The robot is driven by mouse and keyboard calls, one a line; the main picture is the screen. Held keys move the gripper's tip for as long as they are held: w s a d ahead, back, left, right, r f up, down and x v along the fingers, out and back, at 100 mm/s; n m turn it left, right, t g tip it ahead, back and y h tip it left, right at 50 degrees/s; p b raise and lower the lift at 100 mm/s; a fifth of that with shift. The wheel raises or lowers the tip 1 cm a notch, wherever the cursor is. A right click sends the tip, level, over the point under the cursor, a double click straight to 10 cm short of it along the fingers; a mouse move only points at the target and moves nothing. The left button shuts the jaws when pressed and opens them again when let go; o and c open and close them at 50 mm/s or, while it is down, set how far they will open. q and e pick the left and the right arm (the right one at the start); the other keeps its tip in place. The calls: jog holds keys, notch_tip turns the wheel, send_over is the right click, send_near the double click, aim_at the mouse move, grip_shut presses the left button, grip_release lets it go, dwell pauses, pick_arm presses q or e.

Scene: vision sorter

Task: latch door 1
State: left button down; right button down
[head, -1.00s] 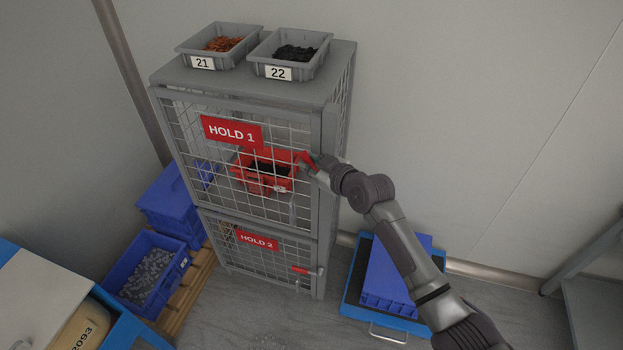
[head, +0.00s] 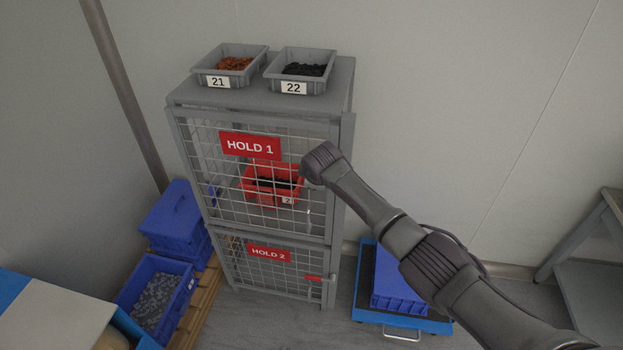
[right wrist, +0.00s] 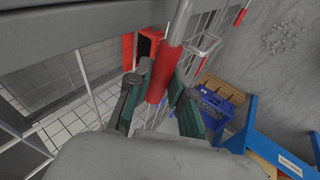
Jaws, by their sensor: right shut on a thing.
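Door 1 is the upper mesh door (head: 207,195) of a grey cage cabinet, with a red HOLD 1 sign (head: 250,146). In the head view it looks shut or nearly shut against its frame; I cannot tell whether a small gap remains. My right gripper (right wrist: 156,90) is shut on the door's red latch handle (right wrist: 160,72), which shows between its green finger pads in the right wrist view. In the head view my right arm hides the handle and the fingers, at the door's right edge. My left gripper is not in view.
A red bin (head: 262,193) sits behind door 1. Below is door 2 with its own red handle (head: 313,278). Grey bins 21 (head: 217,81) and 22 (head: 293,87) stand on top. Blue crates (head: 172,220) are at left; a blue crate (head: 393,285) lies right of the cabinet.

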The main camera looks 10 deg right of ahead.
jog(key=shift+a+f+h+b, duration=0.15)
jog(key=shift+f+h+b, duration=0.15)
jog(key=shift+f+h, duration=0.15)
jog(key=shift+f+n, duration=0.25)
jog(key=shift+n, duration=0.05)
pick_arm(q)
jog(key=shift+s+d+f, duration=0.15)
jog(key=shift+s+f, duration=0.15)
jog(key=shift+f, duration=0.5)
pick_arm(e)
jog(key=shift+f+g+h, duration=0.1)
jog(key=shift+g+h, duration=0.2)
jog(key=shift+h, duration=0.05)
jog(key=c, duration=1.3)
grip_release()
jog(key=shift+w+f, duration=0.1)
jog(key=shift+w, duration=0.05)
jog(key=v, duration=1.1)
jog(key=shift+s+r, duration=0.2)
jog(key=shift+r, duration=0.2)
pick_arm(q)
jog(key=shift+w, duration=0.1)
